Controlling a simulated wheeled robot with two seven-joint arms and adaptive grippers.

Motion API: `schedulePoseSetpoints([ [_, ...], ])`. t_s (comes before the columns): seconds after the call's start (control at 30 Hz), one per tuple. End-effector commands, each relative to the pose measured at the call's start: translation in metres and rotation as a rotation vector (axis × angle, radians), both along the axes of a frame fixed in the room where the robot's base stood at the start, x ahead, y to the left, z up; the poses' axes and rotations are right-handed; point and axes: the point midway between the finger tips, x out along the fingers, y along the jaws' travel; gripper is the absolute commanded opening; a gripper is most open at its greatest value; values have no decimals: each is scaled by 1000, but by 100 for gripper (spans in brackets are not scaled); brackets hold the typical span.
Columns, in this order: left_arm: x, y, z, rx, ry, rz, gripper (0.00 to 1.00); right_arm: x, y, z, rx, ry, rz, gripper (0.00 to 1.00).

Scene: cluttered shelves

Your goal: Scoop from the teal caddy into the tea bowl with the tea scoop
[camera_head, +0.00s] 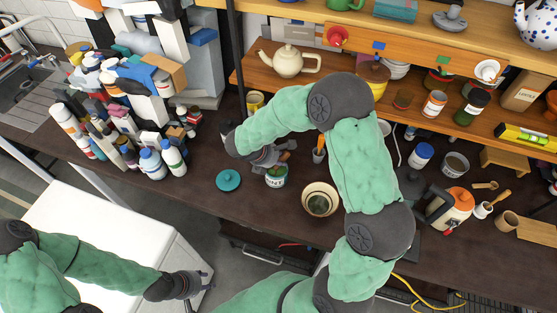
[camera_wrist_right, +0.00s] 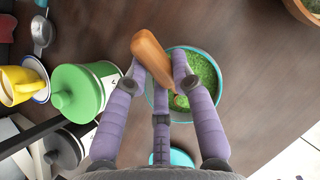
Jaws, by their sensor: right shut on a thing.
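The teal caddy (camera_head: 277,181) stands uncovered on the dark counter. In the right wrist view the caddy (camera_wrist_right: 219,75) shows a teal rim and green contents. My right gripper (camera_head: 279,158) is directly above the caddy, shut on the wooden tea scoop (camera_wrist_right: 151,55). The scoop is tilted, and its lower end is at the green contents, partly hidden by the fingers. The tea bowl (camera_head: 320,187), cream outside and dark inside, stands to the right of the caddy. My left gripper (camera_head: 205,281) is at the lower left, over the white surface's edge, away from these objects.
A teal lid (camera_head: 228,180) lies left of the caddy. A green canister (camera_wrist_right: 78,92) and a yellow cup (camera_wrist_right: 14,86) stand near my right gripper. Several bottles (camera_head: 150,163) crowd the counter's left. A kettle (camera_head: 456,207) stands at the right. The shelf (camera_head: 265,75) overhangs behind.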

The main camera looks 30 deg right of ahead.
Motion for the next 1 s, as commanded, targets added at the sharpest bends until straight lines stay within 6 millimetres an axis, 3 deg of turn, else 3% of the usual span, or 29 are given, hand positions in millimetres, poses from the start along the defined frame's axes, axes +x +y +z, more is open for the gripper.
schedulePoseSetpoints([
  [0.2,0,0,-33,0,1,0,40,2,-2,2,17,-4,-4,0],
  [0.43,0,0,-53,0,0,0,40,0,-2,10,42,2,-1,0],
  [0.6,0,0,-53,0,0,0,40,-1,-2,15,61,8,-1,0],
  [1.0,0,0,-29,0,0,0,40,0,-7,20,185,25,-3,0],
])
